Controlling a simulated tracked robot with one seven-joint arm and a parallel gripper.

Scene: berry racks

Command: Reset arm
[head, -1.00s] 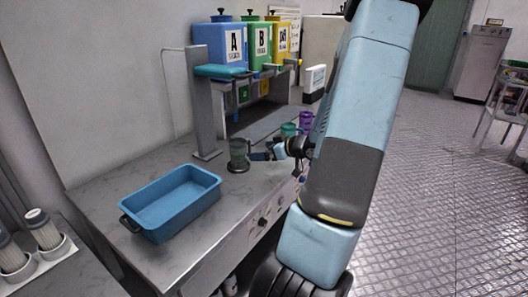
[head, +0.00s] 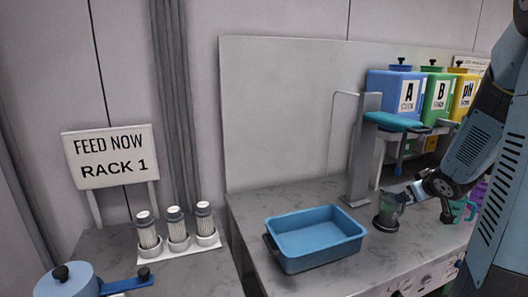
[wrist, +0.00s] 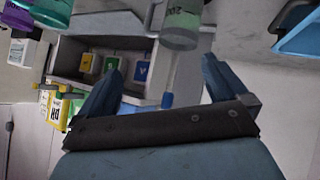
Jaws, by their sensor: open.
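My gripper (head: 410,194) is open at the right of the head view, close beside a dark grey-green measuring cup (head: 388,210) on the bench. In the wrist view my gripper (wrist: 162,64) has its two blue fingers spread with nothing between them. The translucent cup (wrist: 181,24) stands beyond the fingertips there, cut by the top edge. My arm comes in from the right of the head view and hides part of the bench.
A blue tray (head: 318,257) sits on the bench (head: 270,204) left of the cup. Blue A (head: 395,92), green B (head: 437,97) and yellow pH containers (head: 463,95) stand behind. A "FEED NOW RACK 1" sign (head: 110,157), several filters and a blue pot (head: 66,283) are at left.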

